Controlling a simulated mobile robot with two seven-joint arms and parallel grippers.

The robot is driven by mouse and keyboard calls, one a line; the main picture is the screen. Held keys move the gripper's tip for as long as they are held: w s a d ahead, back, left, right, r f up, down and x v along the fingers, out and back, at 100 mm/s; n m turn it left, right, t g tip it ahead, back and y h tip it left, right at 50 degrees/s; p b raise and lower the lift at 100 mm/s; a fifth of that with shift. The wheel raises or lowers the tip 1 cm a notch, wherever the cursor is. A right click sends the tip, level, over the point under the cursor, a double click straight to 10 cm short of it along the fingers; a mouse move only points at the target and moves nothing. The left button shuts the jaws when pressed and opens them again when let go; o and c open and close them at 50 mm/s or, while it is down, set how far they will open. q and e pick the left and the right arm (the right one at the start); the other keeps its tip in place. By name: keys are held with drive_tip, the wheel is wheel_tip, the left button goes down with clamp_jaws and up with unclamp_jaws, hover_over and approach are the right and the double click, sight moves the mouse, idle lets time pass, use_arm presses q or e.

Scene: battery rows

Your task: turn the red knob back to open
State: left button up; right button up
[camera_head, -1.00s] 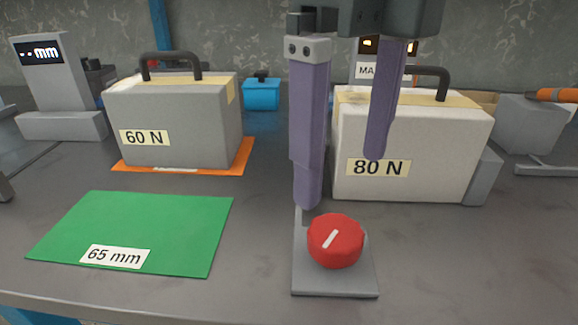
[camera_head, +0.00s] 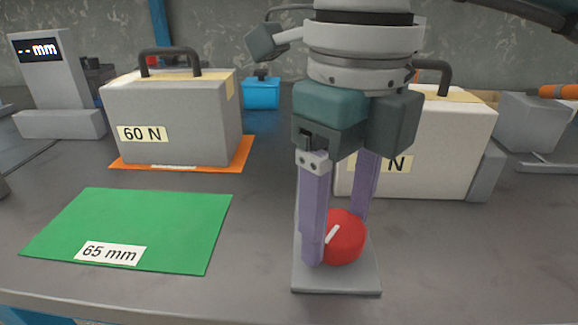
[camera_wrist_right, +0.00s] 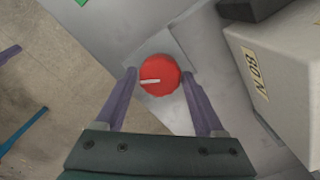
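The red knob (camera_head: 345,238) stands on a grey plate (camera_head: 352,283) near the front edge of the table. Its white mark slants from lower left to upper right in the head view. In the right wrist view the red knob (camera_wrist_right: 160,84) lies between the fingertips, its mark nearly level. My right gripper (camera_head: 338,238) points down with one finger on each side of the knob. The near finger hides part of the knob's left side. The fingers stand apart, close to the knob's sides; contact is not clear. My left gripper is out of view.
A white 80 N case (camera_head: 450,150) stands close behind the knob, partly hidden by my right arm. A grey 60 N case (camera_head: 190,115) sits on an orange mat (camera_head: 240,158). A flat green 65 mm mat (camera_head: 140,225) lies left of the plate.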

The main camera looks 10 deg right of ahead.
drive_tip(key=c, duration=1)
drive_tip(key=shift+o, duration=0.2)
drive_tip(key=n+b, duration=0.2)
drive_tip(key=shift+f+n, duration=0.1)
drive_tip(key=shift+n, duration=0.3)
drive_tip(key=shift+n+b, duration=0.85)
drive_tip(key=shift+n, duration=0.75)
drive_tip(key=o, duration=1.4)
drive_tip(key=shift+r, duration=0.2)
